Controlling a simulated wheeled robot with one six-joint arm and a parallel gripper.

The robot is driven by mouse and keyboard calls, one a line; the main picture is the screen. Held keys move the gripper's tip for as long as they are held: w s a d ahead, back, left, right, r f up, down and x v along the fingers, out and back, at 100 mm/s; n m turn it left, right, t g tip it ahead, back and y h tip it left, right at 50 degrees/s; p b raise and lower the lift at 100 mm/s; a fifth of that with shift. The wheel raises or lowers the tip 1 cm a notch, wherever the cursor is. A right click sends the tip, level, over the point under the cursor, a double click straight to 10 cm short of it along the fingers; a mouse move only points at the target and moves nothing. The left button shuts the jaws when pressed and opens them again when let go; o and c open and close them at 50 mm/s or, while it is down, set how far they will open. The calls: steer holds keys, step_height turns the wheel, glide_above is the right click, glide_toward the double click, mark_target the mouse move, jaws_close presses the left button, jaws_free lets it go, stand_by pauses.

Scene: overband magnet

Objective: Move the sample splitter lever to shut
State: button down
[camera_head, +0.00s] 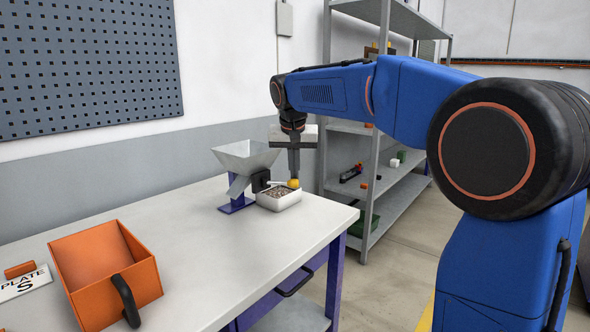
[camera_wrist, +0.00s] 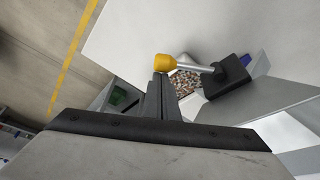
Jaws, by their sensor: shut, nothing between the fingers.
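The sample splitter (camera_head: 246,158) is a grey metal hopper with a chute on a purple stand, on the workbench. Its lever ends in a yellow knob (camera_head: 293,183) and points right over a white tray (camera_head: 279,201) of mixed granules. In the wrist view the lever rod (camera_wrist: 197,67) runs from a black block (camera_wrist: 228,78) to the yellow knob (camera_wrist: 164,61). My gripper (camera_head: 293,175) points down, shut and empty, with its fingertips right at the knob. In the wrist view the fingertips (camera_wrist: 160,80) appear close against the knob; I cannot tell whether they touch.
A metal shelf rack (camera_head: 372,150) stands behind my arm. The middle of the bench is clear.

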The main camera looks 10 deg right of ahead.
mark_target(295, 185)
steer(key=shift+s, duration=0.1)
stand_by(0.3)
steer(key=shift+s+m, duration=0.2)
steer(key=shift+m, duration=0.2)
steer(key=shift+s+a, duration=0.1)
steer(key=shift+s, duration=0.05)
steer(key=shift+s+a+m+h, duration=0.2)
steer(key=shift+s+m+h, duration=0.3)
steer(key=shift+m, duration=0.4)
steer(key=s+m, duration=0.1)
steer(key=s+a+m+g, duration=0.1)
steer(key=shift+m, duration=0.4)
steer(key=shift+s+a+h, duration=0.25)
steer(key=shift+s+h, duration=0.05)
steer(key=shift+s, duration=0.1)
steer(key=shift+a, duration=0.1)
